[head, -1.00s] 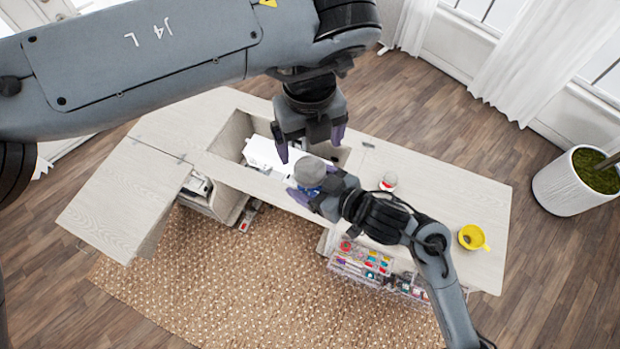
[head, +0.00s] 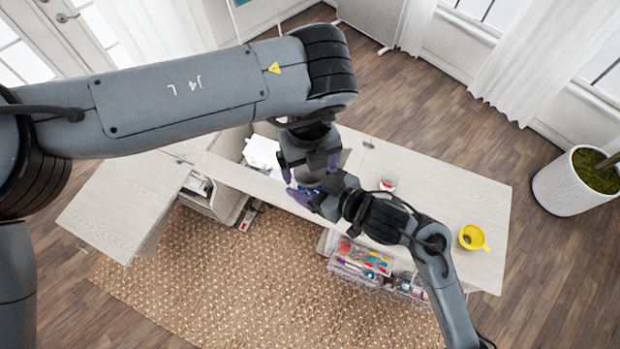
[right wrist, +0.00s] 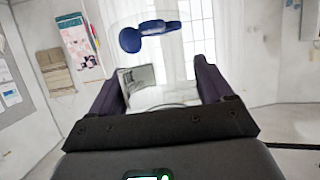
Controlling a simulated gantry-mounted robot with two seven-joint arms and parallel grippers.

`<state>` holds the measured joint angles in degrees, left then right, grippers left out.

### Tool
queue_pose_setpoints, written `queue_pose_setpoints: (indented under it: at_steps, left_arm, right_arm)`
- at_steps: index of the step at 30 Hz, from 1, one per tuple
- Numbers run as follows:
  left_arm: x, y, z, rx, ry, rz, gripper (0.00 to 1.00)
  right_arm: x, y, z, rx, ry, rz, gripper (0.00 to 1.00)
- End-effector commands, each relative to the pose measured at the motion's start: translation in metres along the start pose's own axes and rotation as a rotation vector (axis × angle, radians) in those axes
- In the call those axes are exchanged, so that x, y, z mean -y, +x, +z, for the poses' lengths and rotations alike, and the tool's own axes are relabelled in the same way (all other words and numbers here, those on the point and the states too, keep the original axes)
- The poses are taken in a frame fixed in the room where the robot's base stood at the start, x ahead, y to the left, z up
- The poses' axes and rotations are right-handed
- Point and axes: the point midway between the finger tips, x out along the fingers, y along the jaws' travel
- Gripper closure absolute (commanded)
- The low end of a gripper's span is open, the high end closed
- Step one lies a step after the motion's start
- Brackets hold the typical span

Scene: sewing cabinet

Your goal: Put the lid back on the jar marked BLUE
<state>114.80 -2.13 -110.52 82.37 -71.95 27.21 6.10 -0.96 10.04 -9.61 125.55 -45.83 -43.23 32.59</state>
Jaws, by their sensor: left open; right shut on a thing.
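My right gripper (head: 314,192) is shut on a clear jar with blue contents (head: 304,190), held above the opened cabinet. In the right wrist view, the blue pieces (right wrist: 148,36) show through faint clear walls, between and beyond the fingers of my right gripper (right wrist: 160,92). My left gripper (head: 310,165) is open and points down, directly above the jar, one finger to each side of its top. It hides the jar's top and the grey round lid seen there earlier. I cannot tell whether its fingers touch the lid, or how the lid sits.
A jar with red contents (head: 388,184) stands on the pale cabinet top (head: 440,190). A yellow cup (head: 472,237) stands farther right. A clear organizer (head: 362,262) with colourful items is at the front. A white machine (head: 262,152) shows in the cabinet opening. A planter (head: 575,182) stands at right.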

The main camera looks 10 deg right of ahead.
Motion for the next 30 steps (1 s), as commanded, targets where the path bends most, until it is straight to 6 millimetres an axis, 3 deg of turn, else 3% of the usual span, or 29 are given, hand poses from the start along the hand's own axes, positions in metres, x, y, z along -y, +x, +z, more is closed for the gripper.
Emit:
queue_pose_setpoints:
  at_steps: [5,16,23,24,28,30]
  left_arm:
    - [0.0001,-0.0001,-0.0001,0.0,0.0,0.0,0.1]
    - [0.0001,-0.0005,0.0,0.0,0.0,0.0,0.66]
    - [0.0,-0.0005,0.0001,0.0,0.006,0.0,0.69]
    - [0.0,-0.0005,0.0001,0.0,0.006,0.0,0.26]
    - [0.0,-0.0005,0.0001,0.0,0.006,0.0,0.06]
    - [0.0,-0.0005,0.0001,0.0,0.006,0.0,0.03]
  right_arm:
    - [-0.0001,-0.0001,-0.0006,-0.001,0.0,0.0,1.0]
    - [-0.0002,-0.0001,-0.0006,-0.001,0.0,0.0,1.0]
    - [-0.0003,-0.0002,-0.0005,-0.001,0.0,0.001,1.0]
    - [-0.0003,-0.0001,-0.0005,-0.001,0.0,0.001,1.0]
    - [-0.0003,-0.0002,-0.0005,-0.001,0.0,0.001,1.0]
    - [-0.0002,-0.0001,-0.0005,-0.001,0.0,0.001,1.0]
